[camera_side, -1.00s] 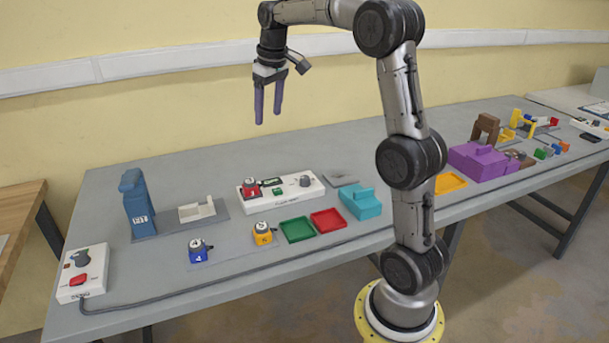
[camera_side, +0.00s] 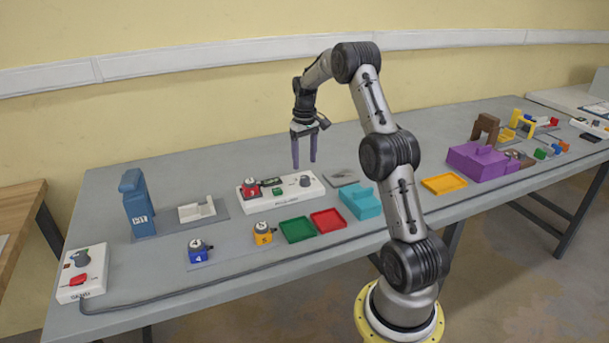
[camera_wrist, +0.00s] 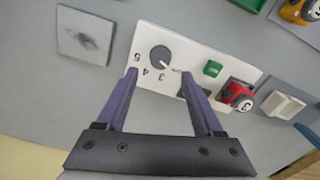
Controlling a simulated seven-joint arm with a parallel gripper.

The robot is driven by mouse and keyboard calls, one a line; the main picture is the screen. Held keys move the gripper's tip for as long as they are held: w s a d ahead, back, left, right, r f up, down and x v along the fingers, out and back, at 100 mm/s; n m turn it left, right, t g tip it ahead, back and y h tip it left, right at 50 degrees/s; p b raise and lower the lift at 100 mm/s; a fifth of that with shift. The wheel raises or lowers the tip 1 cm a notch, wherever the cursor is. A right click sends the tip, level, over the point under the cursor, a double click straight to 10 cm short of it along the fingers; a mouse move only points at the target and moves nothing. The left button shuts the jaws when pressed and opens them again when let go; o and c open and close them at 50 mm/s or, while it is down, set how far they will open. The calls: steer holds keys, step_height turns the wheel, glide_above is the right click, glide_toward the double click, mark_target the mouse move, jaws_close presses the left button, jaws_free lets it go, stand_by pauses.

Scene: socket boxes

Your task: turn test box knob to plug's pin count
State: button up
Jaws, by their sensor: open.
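The test box (camera_side: 316,189) is a long white box on the table below my gripper. A round grey knob (camera_side: 305,180) sits on its right part. A red plug (camera_side: 251,190) sits on the box's left end; the same plug (camera_wrist: 237,95) shows a 3 in the wrist view. My gripper (camera_side: 303,164) is open and empty, pointing down above the box. In the wrist view its fingertips (camera_wrist: 159,74) appear on either side of the knob, apart from it.
A green button (camera_wrist: 212,68) lies between knob and plug. Blue (camera_side: 198,251) and yellow (camera_side: 262,234) plugs, green (camera_side: 297,230) and red (camera_side: 328,220) trays and a teal block (camera_side: 361,201) stand in front. A flat grey plate (camera_side: 341,178) lies right of the box.

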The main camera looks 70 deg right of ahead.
mark_target(305, 177)
step_height(305, 177, down, 6)
steer(key=shift+f, duration=0.1)
stand_by(0.4)
jaws_close()
